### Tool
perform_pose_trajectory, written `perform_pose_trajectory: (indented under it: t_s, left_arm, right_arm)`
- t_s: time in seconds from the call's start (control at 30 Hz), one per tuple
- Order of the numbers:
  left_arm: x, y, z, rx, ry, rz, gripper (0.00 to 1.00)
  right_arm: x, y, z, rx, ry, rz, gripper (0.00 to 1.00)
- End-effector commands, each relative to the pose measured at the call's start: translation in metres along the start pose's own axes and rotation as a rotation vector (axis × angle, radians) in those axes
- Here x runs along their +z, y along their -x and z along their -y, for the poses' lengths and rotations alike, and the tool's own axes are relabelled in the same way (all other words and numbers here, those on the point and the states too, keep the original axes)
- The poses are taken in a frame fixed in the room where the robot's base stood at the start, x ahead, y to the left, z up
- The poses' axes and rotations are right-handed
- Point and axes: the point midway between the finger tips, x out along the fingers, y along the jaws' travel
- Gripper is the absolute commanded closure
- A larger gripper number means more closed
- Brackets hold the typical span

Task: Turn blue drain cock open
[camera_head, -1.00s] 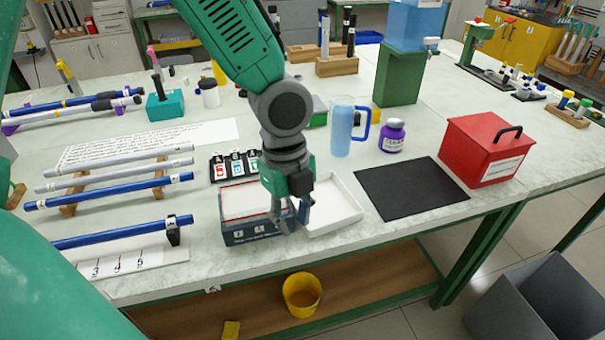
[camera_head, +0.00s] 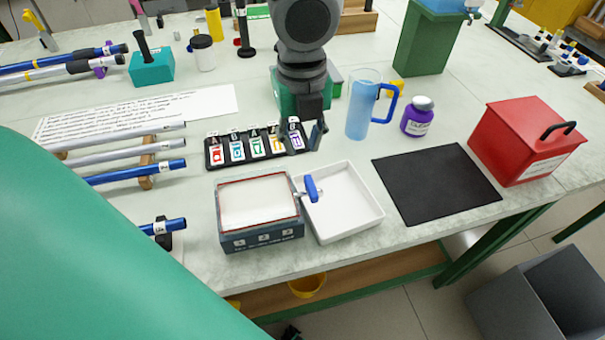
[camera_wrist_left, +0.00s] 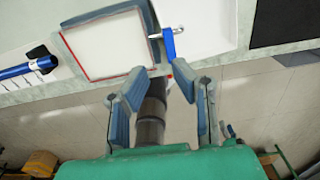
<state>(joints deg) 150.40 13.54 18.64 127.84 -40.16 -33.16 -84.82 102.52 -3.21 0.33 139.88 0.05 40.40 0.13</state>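The blue drain cock (camera_head: 311,188) sticks out on a short metal stem from the right side of a dark, white-topped box (camera_head: 259,239). Its handle lies across the stem, over the left side of a shallow white tray (camera_head: 374,222). In the left wrist view the blue handle (camera_wrist_left: 169,45) shows above the fingers. My left gripper (camera_head: 305,136) appears behind the box in the head view, apart from the cock. In the wrist view its fingers (camera_wrist_left: 158,92) are spread with nothing gripped. My right gripper does not show clearly.
A black mat (camera_head: 436,184) and a red box (camera_head: 526,143) stand right of the tray. A rack of labelled cards (camera_head: 257,147) is behind the box. A blue jug (camera_head: 362,105) and purple bottle (camera_head: 418,117) stand farther back. Blue and grey rods (camera_head: 128,174) lie left.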

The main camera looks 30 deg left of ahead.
Motion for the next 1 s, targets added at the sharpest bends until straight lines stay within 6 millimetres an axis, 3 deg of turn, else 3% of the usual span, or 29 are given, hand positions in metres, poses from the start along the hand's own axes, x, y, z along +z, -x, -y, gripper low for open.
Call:
perform_pose_trajectory:
  t_s: [0.03,0.3,0.5,0.67,0.93,1.0]
  left_arm:
    - [-0.003,-0.014,0.002,0.008,-0.003,0.003,0.78]
    - [-0.002,-0.072,0.003,0.007,-0.004,0.003,0.78]
    - [0.006,-0.099,-0.004,-0.002,-0.001,-0.004,0.78]
    - [0.008,-0.108,-0.004,-0.006,-0.002,-0.005,0.78]
    - [0.001,-0.106,0.001,0.001,-0.002,0.002,0.78]
    - [-0.001,-0.105,0.002,0.003,-0.003,0.004,1.0]
  right_arm:
    - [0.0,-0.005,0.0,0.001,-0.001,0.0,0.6]
    - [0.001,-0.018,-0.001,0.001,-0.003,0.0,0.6]
    - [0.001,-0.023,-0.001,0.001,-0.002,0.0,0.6]
    - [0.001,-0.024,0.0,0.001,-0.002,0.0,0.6]
    - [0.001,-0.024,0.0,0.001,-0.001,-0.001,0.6]
    - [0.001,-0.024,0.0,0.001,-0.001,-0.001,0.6]
